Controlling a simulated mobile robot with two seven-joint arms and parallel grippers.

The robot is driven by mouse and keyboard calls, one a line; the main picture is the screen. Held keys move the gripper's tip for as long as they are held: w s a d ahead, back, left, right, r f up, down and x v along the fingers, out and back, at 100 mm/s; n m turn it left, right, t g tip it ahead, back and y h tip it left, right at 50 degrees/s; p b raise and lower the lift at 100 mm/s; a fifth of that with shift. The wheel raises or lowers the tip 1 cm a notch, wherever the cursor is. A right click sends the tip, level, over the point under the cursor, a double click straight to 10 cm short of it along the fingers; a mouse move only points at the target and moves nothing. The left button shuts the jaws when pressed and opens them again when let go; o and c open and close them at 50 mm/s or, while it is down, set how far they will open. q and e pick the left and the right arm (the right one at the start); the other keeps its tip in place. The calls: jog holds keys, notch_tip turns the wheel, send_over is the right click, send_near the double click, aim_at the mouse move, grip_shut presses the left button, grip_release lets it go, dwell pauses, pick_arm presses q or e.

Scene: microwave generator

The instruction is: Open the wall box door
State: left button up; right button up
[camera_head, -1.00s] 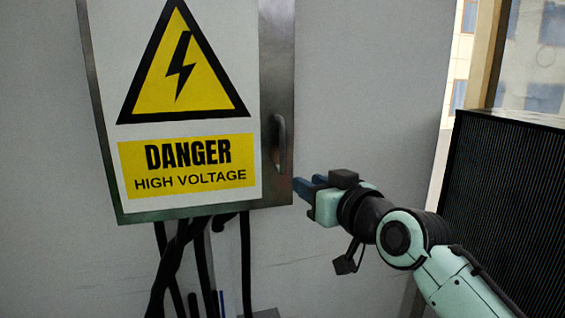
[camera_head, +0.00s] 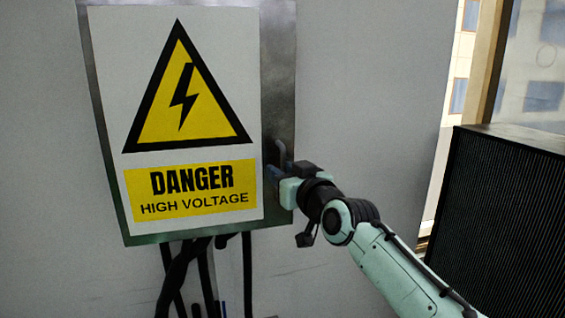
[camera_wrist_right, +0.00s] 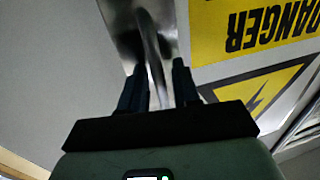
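The grey metal wall box (camera_head: 277,75) hangs on the wall, and its door is shut. Its front bears a yellow danger sign (camera_head: 190,187). A vertical metal handle (camera_head: 281,154) is on the right side of the door. My right gripper (camera_head: 274,172) is at the lower part of the handle, coming from the right. In the right wrist view the two dark fingers (camera_wrist_right: 158,78) are apart, with the curved handle bar (camera_wrist_right: 152,45) running between them. Gaps show beside the bar, so the gripper is open. My left gripper is out of view.
Black cables (camera_head: 205,275) hang from the box's underside. A dark ribbed unit (camera_head: 500,215) stands at the right, below a window (camera_head: 540,70). The wall (camera_head: 370,90) right of the box is bare.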

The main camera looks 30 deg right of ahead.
jog(key=shift+w, duration=0.2)
jog(key=shift+s, duration=0.1)
grip_shut()
